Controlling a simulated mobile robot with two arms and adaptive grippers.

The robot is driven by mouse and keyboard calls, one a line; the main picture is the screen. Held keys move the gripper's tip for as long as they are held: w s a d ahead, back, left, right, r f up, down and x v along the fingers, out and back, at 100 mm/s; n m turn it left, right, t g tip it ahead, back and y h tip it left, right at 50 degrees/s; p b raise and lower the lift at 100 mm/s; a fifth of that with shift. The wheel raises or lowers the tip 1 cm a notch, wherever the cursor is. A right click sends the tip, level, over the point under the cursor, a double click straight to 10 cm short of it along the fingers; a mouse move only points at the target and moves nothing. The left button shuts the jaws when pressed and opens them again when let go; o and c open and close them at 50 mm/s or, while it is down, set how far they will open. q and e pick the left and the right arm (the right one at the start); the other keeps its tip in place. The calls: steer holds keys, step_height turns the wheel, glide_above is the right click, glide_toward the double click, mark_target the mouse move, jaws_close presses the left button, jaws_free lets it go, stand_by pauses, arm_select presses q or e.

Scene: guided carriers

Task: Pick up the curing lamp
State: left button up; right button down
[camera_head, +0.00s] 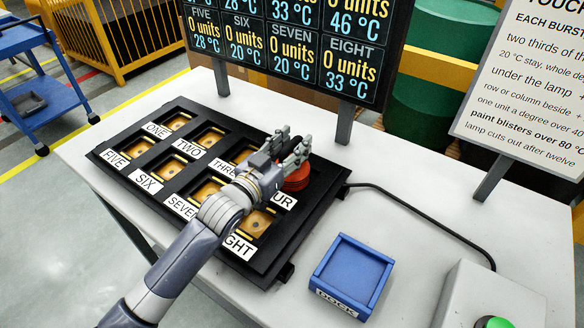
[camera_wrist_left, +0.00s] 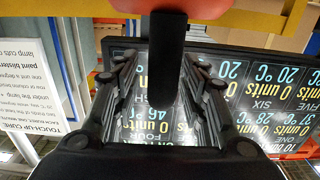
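The curing lamp (camera_head: 298,180) shows as a red-orange round body over cell FOUR of the black tray (camera_head: 335,172). My left gripper (camera_head: 292,148) is at the lamp and hides part of it. In the left wrist view, the lamp's black handle (camera_wrist_left: 167,62) reaches down between my left fingers (camera_wrist_left: 165,90), with a gap visible on each side. The fingers are apart, so the gripper is open around the handle. The lamp's red-orange body (camera_wrist_left: 155,5) shows at the top edge there. My right gripper is not in view.
An empty blue dock (camera_head: 318,293) sits on the white table (camera_head: 400,230) right of the tray. A black cable (camera_head: 430,225) runs from the tray. A grey box with a green button (camera_head: 495,322) is at lower right. A display (camera_head: 345,90) and a sign (camera_head: 530,90) stand behind.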

arm_select(q)
jaws_close()
steer(key=shift+r, duration=0.25)
steer(key=shift+r, duration=0.15)
steer(key=shift+r+b, duration=0.35)
steer(key=shift+r, duration=1.15)
steer(key=s+d+b+v, duration=0.1)
steer(key=v, duration=0.7)
steer(key=d+r+b+v, duration=0.1)
steer(key=v, duration=0.6)
steer(key=shift+s+d+r+b, duration=0.15)
steer(key=shift+s+r+b, duration=0.15)
steer(key=shift+s, duration=0.4)
